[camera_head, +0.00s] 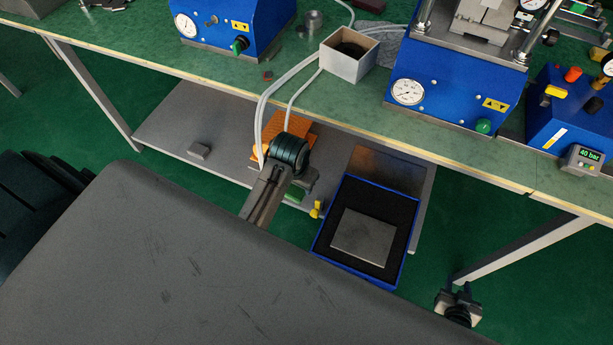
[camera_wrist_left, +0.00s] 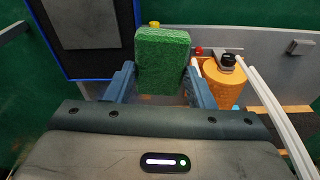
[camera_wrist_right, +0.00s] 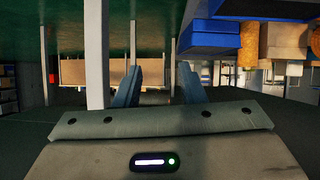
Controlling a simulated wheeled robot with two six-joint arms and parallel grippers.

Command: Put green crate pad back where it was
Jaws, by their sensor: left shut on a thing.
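The green pad (camera_wrist_left: 162,60) is a thick, rough-textured block. It is clamped between the two fingers of my left gripper (camera_wrist_left: 163,88), which is shut on it. In the head view a small green part of the pad (camera_head: 294,196) shows past my left arm, which hides most of it. The blue crate (camera_head: 319,243) stands to the right of it, with black foam and a flat grey metal plate (camera_head: 363,238) inside. The crate also shows at the upper left of the left wrist view (camera_wrist_left: 73,78). My right gripper (camera_head: 458,290) is open and empty, below the bench's right side.
A lower shelf (camera_head: 165,130) under the green bench top (camera_head: 120,45) holds an orange container (camera_wrist_left: 225,82), a small grey block (camera_head: 199,151) and a yellow item (camera_head: 317,209). White hoses (camera_head: 262,110) hang down close to my left arm. A bench leg (camera_head: 520,248) stands near my right gripper.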

